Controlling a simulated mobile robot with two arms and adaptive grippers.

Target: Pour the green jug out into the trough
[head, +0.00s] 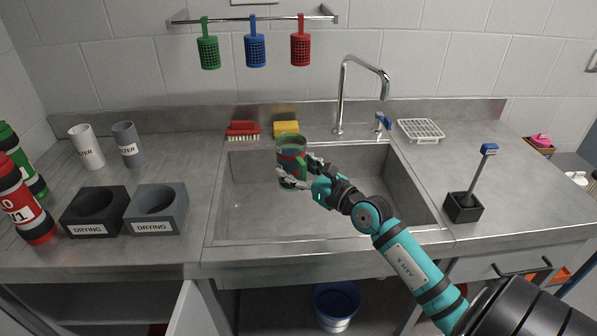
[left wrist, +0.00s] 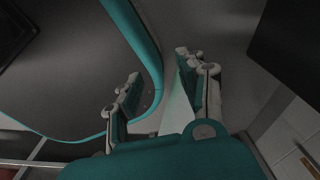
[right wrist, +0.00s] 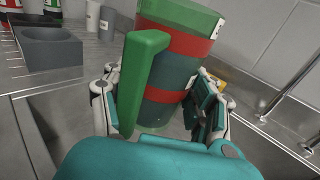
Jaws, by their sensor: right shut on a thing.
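The green jug (head: 290,148) has a green rim, red bands and a green handle. It is held above the left part of the steel trough (head: 250,212) and looks about upright. My right gripper (head: 298,176) is shut on it. In the right wrist view the fingers lie on both sides of the jug (right wrist: 170,85), with the handle (right wrist: 140,80) towards the camera. What is inside the jug is not clear. My left gripper (left wrist: 160,68) shows only in the left wrist view, with its fingers apart and no object held.
A tap (head: 342,95) stands behind the trough. A red brush (head: 243,130) and a yellow sponge (head: 286,128) lie on the back edge. Drying holders (head: 155,208) stand left, and a brush in a black stand (head: 463,207) stands right. The trough floor is mostly clear.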

